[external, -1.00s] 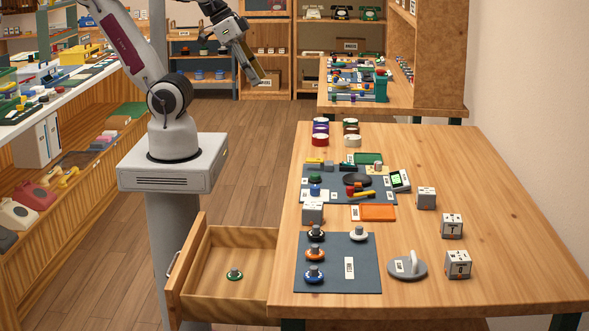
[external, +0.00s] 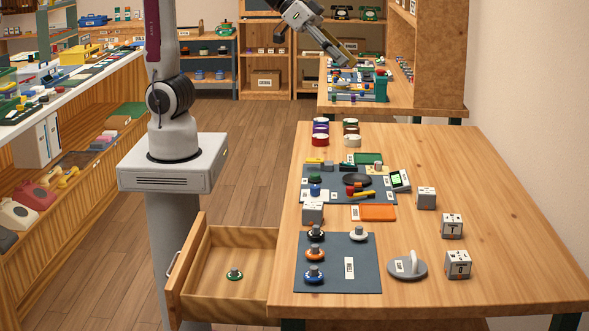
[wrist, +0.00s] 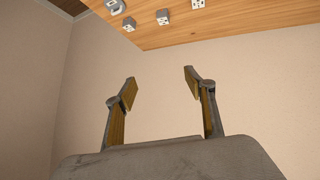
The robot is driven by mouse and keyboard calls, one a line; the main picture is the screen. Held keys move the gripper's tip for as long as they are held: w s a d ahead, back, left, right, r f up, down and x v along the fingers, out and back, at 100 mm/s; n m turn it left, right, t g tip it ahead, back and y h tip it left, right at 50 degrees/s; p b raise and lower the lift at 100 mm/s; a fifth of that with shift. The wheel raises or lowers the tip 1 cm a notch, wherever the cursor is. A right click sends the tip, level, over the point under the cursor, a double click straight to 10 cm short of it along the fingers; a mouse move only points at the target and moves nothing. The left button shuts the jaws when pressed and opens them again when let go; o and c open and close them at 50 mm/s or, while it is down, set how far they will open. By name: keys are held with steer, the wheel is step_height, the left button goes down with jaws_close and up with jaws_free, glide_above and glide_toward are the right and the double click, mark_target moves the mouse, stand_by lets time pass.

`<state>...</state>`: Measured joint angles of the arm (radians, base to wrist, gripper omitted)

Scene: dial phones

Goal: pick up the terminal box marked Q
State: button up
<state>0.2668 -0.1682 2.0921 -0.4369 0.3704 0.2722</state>
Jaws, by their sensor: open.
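Several pale grey terminal boxes stand on the wooden table. The front right box (external: 458,264) bears a round mark that looks like Q or O, too small to be sure. The box behind it (external: 452,225) seems marked T. A third box (external: 426,198) is further back, and a fourth (external: 312,213) stands by the dark mats; their marks are unreadable. My gripper (external: 343,54) is open and empty, high up and far behind the boxes. In the wrist view my gripper (wrist: 160,78) shows its fingers apart before a bare wall, with boxes (wrist: 163,17) at the top.
A grey disc with a handle (external: 407,268) lies left of the front right box. A dark mat (external: 337,282) holds several round knobs. An orange tray (external: 378,213) lies behind it. An open drawer (external: 215,292) holds a green knob. The table's right side is mostly clear.

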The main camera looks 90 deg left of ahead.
steer(key=w+d+f+t+h, duration=0.1)
steer(key=w+d+t, duration=0.1)
steer(key=w+d, duration=1.05)
steer(key=n+t+y, duration=0.2)
steer(key=y, duration=0.1)
glide_above(454, 256)
steer(key=s+a, duration=0.2)
steer(key=a, duration=0.1)
step_height(454, 256, down, 18)
steer(key=s+d+f+y, duration=0.1)
steer(key=f, duration=0.3)
steer(key=s+d+f+y, duration=0.1)
steer(key=f, duration=0.4)
steer(key=s+d+f+n+y, duration=0.1)
steer(key=f, duration=0.3)
steer(key=shift+s+d+f+t, duration=0.25)
steer(key=shift+s+d+t, duration=0.05)
steer(key=shift+s+d, duration=0.05)
steer(key=shift+s+f, duration=0.2)
steer(key=shift+f, duration=0.15)
steer(key=shift+w, duration=0.2)
steer(key=shift+x, duration=1.15)
steer(key=shift+w+f, duration=0.1)
steer(key=shift+a+x, duration=0.15)
steer(key=shift+x, duration=1.05)
steer(key=shift+a+x, duration=0.1)
steer(key=shift+x, duration=1.1)
